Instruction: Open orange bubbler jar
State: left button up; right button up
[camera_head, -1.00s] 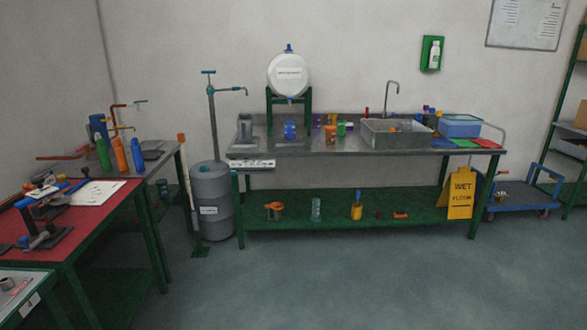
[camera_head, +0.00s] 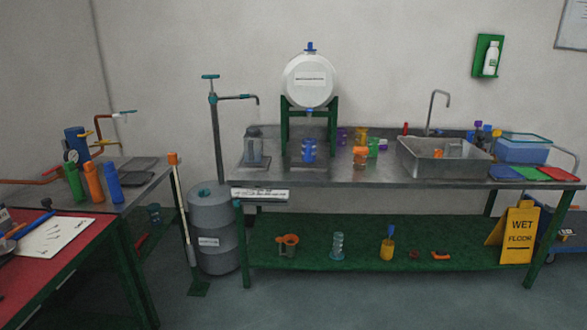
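A small orange jar (camera_head: 360,157) stands on the steel bench (camera_head: 318,178), in front of a yellow one (camera_head: 361,135) and beside a green one (camera_head: 373,148). Another orange item (camera_head: 441,153) shows inside the sink. An orange-topped item (camera_head: 288,241) stands on the green lower shelf at the left. I cannot tell for sure which of these is the bubbler jar, nor whether any lid is on. Neither of my grippers is in view.
A steel sink (camera_head: 420,160) and blue box (camera_head: 522,152) sit on the bench's right. A grey drum (camera_head: 213,220) stands at its left end, a yellow wet-floor sign (camera_head: 518,235) at its right. A red-topped table (camera_head: 75,262) fills the lower left.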

aim_at(360, 161)
jog(key=i+l, duration=0.3)
jog(key=l, duration=0.15)
jog(key=i+l+z, duration=0.15)
jog(key=i+l, duration=0.15)
jog(key=l, duration=0.15)
jog(key=i+l, duration=0.1)
jog(key=l, duration=0.2)
jog(key=i+l, duration=0.1)
jog(key=l, duration=0.25)
jog(key=i, duration=0.25)
jog(key=j+z, duration=0.05)
